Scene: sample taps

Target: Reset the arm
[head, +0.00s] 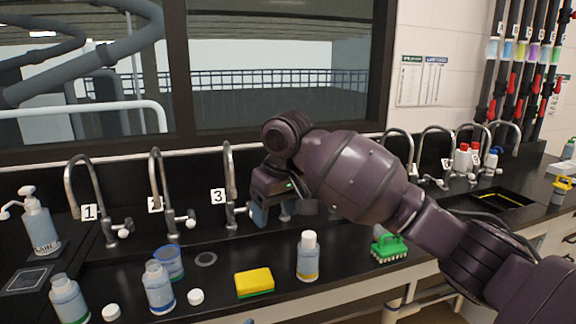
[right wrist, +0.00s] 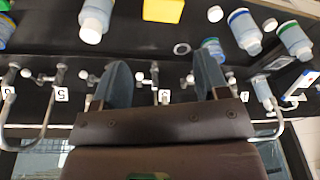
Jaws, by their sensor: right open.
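My right arm (head: 360,178) reaches in from the right across the sink counter. Its right gripper (head: 273,212) is in front of the taps, just right of the tap labelled 3 (head: 230,180). In the right wrist view the two blue-grey fingers (right wrist: 161,75) stand wide apart with nothing held between them. That view is upside down, with the taps behind the fingers. My left gripper is not in view.
Taps 1 (head: 83,195) and 2 (head: 160,190) stand at left. On the black counter are a yellow sponge (head: 254,281), a white-capped bottle (head: 308,258), a blue beaker (head: 169,262), two open bottles (head: 159,287), loose caps and a green brush (head: 390,248).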

